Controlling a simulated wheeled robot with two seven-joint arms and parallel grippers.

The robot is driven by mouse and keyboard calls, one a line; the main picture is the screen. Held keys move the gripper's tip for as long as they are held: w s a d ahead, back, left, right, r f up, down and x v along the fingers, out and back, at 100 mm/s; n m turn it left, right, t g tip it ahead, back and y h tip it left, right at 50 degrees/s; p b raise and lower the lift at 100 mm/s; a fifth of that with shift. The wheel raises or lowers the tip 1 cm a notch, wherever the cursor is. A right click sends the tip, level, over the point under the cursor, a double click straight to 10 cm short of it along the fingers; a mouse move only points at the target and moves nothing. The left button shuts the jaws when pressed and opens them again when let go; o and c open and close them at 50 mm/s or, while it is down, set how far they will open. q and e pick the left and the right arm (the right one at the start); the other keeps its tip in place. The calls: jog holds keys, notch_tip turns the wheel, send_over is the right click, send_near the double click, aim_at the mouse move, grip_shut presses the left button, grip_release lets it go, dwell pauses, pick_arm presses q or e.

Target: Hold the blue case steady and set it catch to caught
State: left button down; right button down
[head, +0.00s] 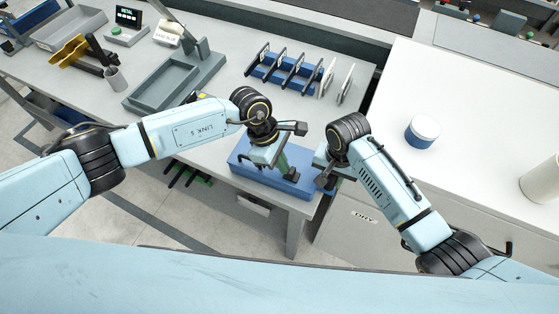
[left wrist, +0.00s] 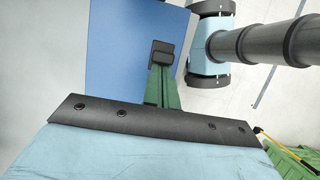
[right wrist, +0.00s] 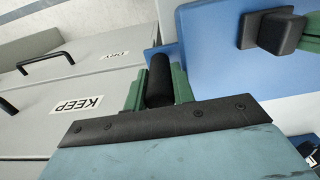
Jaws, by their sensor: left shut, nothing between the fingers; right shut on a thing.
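The blue case (head: 250,172) lies flat at the front right corner of the grey table. It also shows in the left wrist view (left wrist: 120,55) and in the right wrist view (right wrist: 215,60).
A blue rack (head: 275,78) with several upright plates stands behind the case. A grey tray (head: 160,92) is at the left. On the white counter to the right is a blue and white round tub (head: 422,131). A gap separates table and counter.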

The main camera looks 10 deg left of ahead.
pick_arm(q)
jog(key=shift+s+d+r, duration=0.1)
jog(key=shift+s+d, duration=0.15)
jog(key=shift+d, duration=0.5)
jog(key=shift+s+d, duration=0.2)
jog(key=shift+d, duration=0.5)
pick_arm(e)
jog(key=shift+r, duration=0.1)
jog(key=shift+a, duration=0.1)
pick_arm(q)
jog(key=a, duration=0.1)
jog(key=w+a, duration=0.1)
jog(key=a, duration=0.2)
jog(key=shift+w+a+r, duration=0.2)
jog(key=shift+w+a, duration=0.05)
jog(key=shift+w, duration=0.05)
jog(key=s+v, duration=0.1)
jog(key=v, duration=0.8)
jog(key=shift+w+r, duration=0.2)
jog(key=shift+w, duration=0.25)
pick_arm(e)
jog(key=c, duration=1.1)
grip_release()
